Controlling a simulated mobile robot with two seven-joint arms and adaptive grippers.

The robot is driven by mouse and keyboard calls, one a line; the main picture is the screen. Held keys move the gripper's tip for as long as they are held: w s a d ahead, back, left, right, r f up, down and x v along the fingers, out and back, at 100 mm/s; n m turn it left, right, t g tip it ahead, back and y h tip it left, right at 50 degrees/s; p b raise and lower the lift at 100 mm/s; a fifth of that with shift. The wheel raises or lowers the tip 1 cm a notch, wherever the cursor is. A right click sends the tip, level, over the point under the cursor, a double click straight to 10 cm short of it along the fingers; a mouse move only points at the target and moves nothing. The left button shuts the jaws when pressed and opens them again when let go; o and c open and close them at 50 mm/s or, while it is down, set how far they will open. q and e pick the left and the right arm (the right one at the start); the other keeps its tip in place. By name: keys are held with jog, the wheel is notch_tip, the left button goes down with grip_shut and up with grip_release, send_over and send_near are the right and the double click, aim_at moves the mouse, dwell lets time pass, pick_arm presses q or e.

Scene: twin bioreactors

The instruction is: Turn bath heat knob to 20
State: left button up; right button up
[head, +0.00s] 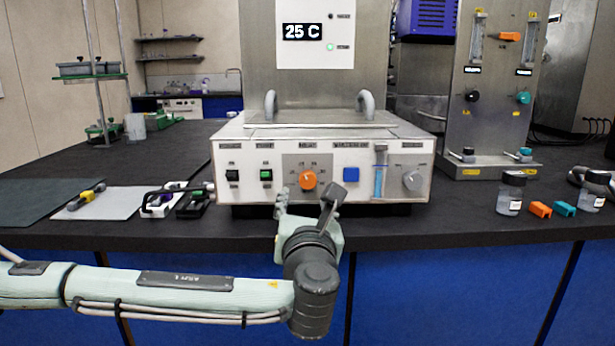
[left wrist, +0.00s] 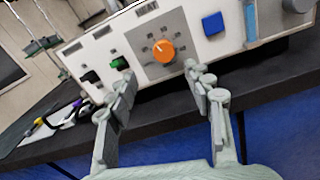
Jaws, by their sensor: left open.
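The orange heat knob (head: 308,180) sits on a grey square plate on the white front panel of the bath (head: 322,150). It also shows in the left wrist view (left wrist: 163,51), with small marks around it. The display (head: 302,32) above the bath reads 25 C. My left gripper (head: 308,196) is in front of the panel, just below the knob in the head view. In the left wrist view (left wrist: 160,90) its two fingers are wide apart with nothing between them, and the knob lies beyond the fingertips, apart from them. My right gripper is not in view.
Beside the knob are a green switch (head: 266,175), a black switch (head: 232,175), a blue button (head: 351,174) and a grey knob (head: 412,180). Bottles and small orange and teal parts stand at the right. Tools lie on a pale sheet (head: 110,203) at the left.

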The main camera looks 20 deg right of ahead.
aim_at(308, 182)
pick_arm(q)
jog(key=x, duration=0.4)
jog(key=p+x, duration=0.1)
jog(key=x, duration=0.1)
jog(key=shift+w+d+r, duration=0.2)
jog(key=shift+w+d, duration=0.05)
jog(key=shift+d, duration=0.25)
jog(key=shift+w+d, duration=0.15)
jog(key=shift+w, duration=0.3)
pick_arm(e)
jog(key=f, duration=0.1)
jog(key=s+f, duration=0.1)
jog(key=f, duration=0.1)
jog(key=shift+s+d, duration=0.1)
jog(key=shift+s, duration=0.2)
pick_arm(q)
jog(key=shift+c, duration=0.4)
